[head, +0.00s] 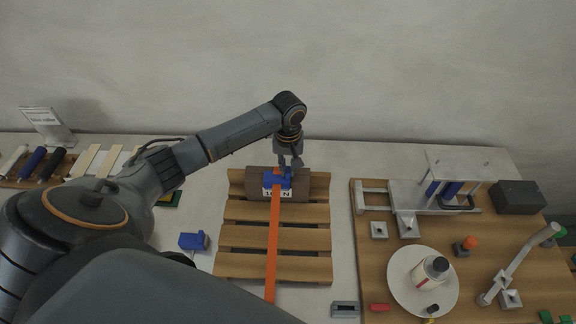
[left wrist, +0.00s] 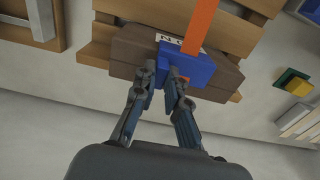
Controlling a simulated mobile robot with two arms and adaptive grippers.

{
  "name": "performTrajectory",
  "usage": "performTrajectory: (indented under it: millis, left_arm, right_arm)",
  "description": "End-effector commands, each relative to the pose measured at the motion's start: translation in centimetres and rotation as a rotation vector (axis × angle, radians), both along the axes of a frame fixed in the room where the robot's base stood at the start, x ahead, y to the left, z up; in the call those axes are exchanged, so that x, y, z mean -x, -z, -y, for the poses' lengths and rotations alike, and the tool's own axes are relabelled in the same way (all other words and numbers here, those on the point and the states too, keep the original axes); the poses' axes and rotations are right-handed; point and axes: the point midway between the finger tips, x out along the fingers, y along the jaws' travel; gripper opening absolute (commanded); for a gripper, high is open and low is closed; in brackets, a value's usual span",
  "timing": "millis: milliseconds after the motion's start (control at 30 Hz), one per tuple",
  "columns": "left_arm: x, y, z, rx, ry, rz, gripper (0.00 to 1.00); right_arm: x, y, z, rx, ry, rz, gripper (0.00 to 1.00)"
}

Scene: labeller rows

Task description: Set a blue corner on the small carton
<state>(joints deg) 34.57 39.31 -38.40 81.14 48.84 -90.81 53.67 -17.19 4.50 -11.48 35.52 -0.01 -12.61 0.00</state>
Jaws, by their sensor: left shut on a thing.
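The small brown carton (head: 314,186) lies on the wooden pallet (head: 319,213) at its far end; it also shows in the left wrist view (left wrist: 135,47). A blue corner (head: 283,181) rests on the carton's top edge, partly over the white label, with an orange strap (head: 272,240) running from it toward me. My left gripper (head: 290,168) is shut on this blue corner, which shows between the fingers in the left wrist view (left wrist: 190,65). A second blue corner (head: 194,241) lies on the table left of the pallet. My right gripper is not in view.
A wooden board (head: 366,262) on the right bears a round white plate (head: 397,293) with a bottle (head: 431,272), a metal fixture and a lever. Rolls and pale strips lie at the far left. A dark block (head: 518,197) sits at the far right.

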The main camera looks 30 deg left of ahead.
Motion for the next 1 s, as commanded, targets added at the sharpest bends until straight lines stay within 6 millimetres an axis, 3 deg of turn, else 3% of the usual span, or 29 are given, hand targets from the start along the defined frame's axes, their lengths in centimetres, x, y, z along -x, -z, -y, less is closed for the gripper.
performTrajectory:
  millis: [167, 200, 300, 667, 833, 1000]
  left_arm:
    - [0.0, 0.5, 0.0, 0.001, 0.000, -0.001, 0.00]
    - [0.0, 0.4, 0.0, 0.001, 0.000, -0.001, 0.18]
    - [0.0, 0.4, 0.0, 0.001, 0.000, -0.001, 0.39]
    - [0.0, 0.0, 0.0, 0.000, 0.000, 0.001, 0.39]
    - [0.0, -2.3, 0.0, 0.000, 0.000, 0.002, 0.39]
    - [0.0, -6.1, 0.1, 0.000, 0.001, 0.004, 0.39]
  right_arm:
    - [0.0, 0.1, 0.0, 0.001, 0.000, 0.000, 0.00]
    - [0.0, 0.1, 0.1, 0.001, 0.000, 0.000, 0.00]
    - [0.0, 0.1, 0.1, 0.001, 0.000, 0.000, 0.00]
    - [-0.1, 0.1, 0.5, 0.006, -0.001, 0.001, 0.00]
    - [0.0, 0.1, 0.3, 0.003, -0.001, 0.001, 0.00]
    - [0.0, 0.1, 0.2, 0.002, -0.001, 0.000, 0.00]
